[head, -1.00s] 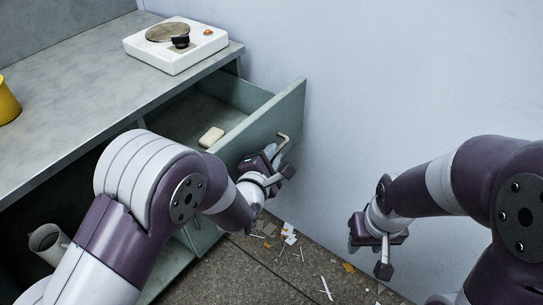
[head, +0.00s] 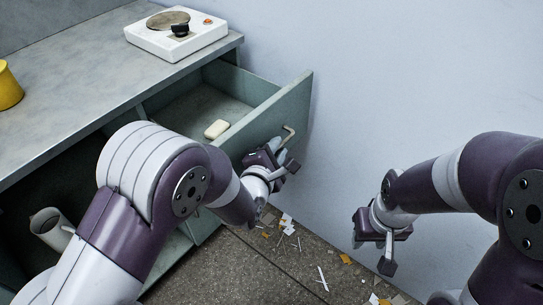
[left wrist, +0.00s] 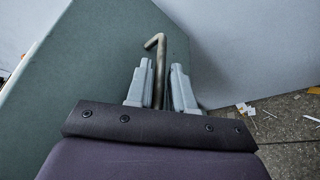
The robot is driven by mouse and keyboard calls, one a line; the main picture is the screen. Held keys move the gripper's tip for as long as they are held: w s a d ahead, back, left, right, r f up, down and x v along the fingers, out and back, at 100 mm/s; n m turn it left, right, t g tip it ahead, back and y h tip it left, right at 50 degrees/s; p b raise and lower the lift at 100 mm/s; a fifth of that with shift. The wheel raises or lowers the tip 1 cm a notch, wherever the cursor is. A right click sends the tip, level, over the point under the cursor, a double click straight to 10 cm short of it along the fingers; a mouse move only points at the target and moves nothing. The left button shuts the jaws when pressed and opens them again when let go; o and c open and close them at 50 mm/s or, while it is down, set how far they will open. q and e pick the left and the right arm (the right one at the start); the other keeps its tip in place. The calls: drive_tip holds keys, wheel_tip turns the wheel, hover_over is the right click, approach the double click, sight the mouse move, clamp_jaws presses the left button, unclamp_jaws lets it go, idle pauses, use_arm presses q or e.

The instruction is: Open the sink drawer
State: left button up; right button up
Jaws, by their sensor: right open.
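The drawer (head: 268,128) under the counter is pulled well out, its inside showing. A bent metal handle (head: 288,136) is on its grey-green front, which also shows in the left wrist view (left wrist: 85,75). My left gripper (head: 282,160) is at this handle. In the left wrist view its two fingers (left wrist: 160,88) stand close on either side of the handle (left wrist: 158,60), which runs between them. A pale soap-like block (head: 217,129) lies in the drawer. My right gripper (head: 376,250) is open and empty, low at the right, away from the drawer.
A white hotplate (head: 176,34) stands on the counter (head: 85,75), with a yellow cup (head: 9,88) at the left. A pale cylinder (head: 50,230) is in the open space below. Scraps (head: 288,222) litter the floor. A plain wall (head: 420,70) bounds the right side.

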use_arm(q)
drive_tip(key=p+v, duration=0.2)
drive_tip(key=v, duration=1)
drive_tip(key=shift+s+p, duration=0.2)
drive_tip(key=shift+p, duration=0.1)
drive_tip(key=shift+r, duration=0.15)
